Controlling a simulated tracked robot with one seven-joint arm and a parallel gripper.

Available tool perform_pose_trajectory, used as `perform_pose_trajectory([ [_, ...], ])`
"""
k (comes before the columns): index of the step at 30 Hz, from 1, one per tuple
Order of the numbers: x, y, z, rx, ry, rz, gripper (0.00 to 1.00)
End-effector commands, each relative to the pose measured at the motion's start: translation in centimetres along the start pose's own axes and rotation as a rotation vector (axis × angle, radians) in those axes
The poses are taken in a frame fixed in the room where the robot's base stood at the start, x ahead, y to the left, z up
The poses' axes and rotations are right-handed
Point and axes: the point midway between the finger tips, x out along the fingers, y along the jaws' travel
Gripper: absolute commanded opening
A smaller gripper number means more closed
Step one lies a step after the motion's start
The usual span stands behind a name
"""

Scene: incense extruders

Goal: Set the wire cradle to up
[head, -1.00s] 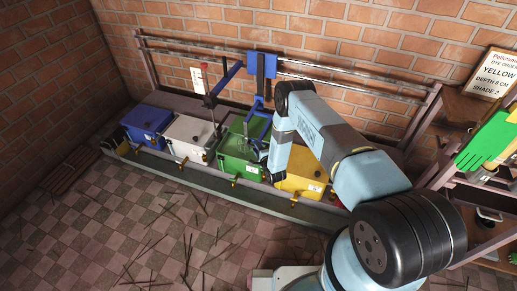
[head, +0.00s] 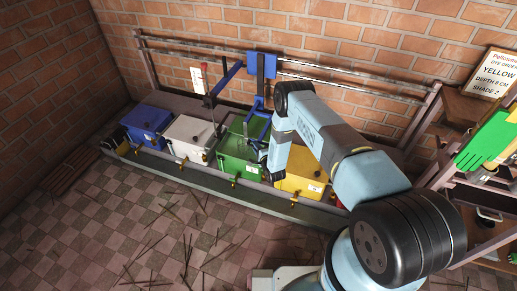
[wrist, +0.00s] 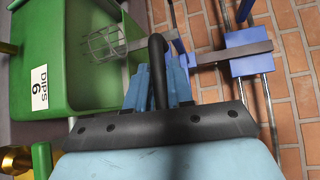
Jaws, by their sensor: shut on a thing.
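The wire cradle (wrist: 103,42) is a small grey wire basket. In the wrist view it shows at the open top of the green vat (wrist: 55,25), joined to a flat grey bar. I cannot tell how deep it sits. My gripper (wrist: 160,82) has its blue fingers closed on a black curved handle (wrist: 158,60), beside the vat. In the head view the green vat (head: 233,167) stands between the white and yellow ones, and my arm hides most of the gripper and handle.
A blue carriage (head: 263,65) rides on two metal rails along the brick wall. A white vat (head: 187,138), a blue vat (head: 146,120) and a yellow vat (head: 298,186) stand in the same row. An order board (head: 493,76) is at right. The floor in front has scattered sticks.

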Motion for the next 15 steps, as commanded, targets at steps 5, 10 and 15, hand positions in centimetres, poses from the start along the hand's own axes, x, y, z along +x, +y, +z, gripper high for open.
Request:
perform_pose_trajectory([
  [5,-0.1,0.2,0.1,0.001,0.0,0.004,0.0],
  [10,-0.2,-0.9,0.1,0.001,0.002,0.002,0.0],
  [15,-0.5,-3.8,0.5,0.003,0.002,0.001,0.0],
])
